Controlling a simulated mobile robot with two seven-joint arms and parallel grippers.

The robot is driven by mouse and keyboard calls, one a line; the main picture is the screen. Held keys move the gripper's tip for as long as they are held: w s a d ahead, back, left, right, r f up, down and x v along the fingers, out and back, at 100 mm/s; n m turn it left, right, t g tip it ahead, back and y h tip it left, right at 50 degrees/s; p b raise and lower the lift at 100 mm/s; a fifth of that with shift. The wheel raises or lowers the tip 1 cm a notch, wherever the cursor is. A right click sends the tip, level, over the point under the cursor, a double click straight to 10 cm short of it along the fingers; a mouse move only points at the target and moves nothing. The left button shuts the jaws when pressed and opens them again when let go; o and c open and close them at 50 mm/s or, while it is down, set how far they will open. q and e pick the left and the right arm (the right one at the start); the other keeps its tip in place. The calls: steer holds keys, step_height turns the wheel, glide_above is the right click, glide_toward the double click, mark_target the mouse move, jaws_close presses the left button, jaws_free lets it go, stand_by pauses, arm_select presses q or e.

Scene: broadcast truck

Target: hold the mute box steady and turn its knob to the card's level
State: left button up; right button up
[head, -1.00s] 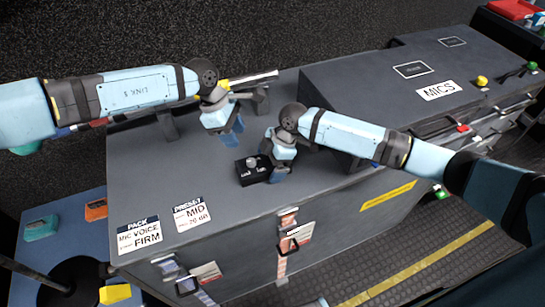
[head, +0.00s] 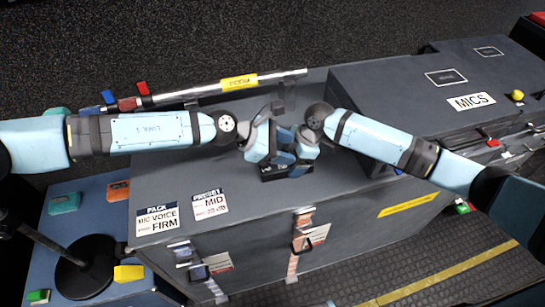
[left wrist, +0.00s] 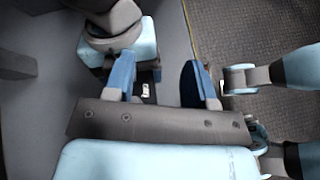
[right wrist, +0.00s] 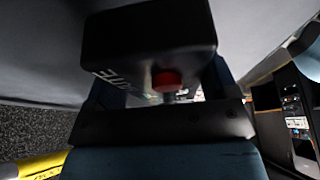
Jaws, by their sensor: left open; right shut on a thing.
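The black mute box (head: 273,177) sits on the grey case top in the head view, mostly covered by my grippers. Its knob is hidden there. In the right wrist view, the mute box (right wrist: 150,35) is close up, with part of its white lettering and a red button (right wrist: 167,81) showing. My right gripper (head: 301,152) is shut on the box from the right. My left gripper (head: 270,156) is open, right over the box and close beside the right gripper; whether it touches the knob I cannot tell. The preset card (head: 210,205) reads MID.
A microphone tube (head: 240,85) with a yellow label rests on holders behind the left arm. A raised MICS case (head: 400,100) stands at right.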

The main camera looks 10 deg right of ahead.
arm_select(q)
steer(key=s+a+f+n+t+y, duration=0.2)
steer(key=s+a+f+n+t, duration=0.15)
steer(key=a+n+t, duration=0.85)
steer(key=shift+n+g, duration=0.3)
steer(key=shift+g, duration=0.2)
steer(key=x, duration=0.8)
steer(key=s+d+x, duration=0.1)
steer(key=x, duration=0.4)
steer(key=shift+w+d, duration=0.1)
steer(key=shift+c, duration=0.2)
steer(key=c, duration=0.8)
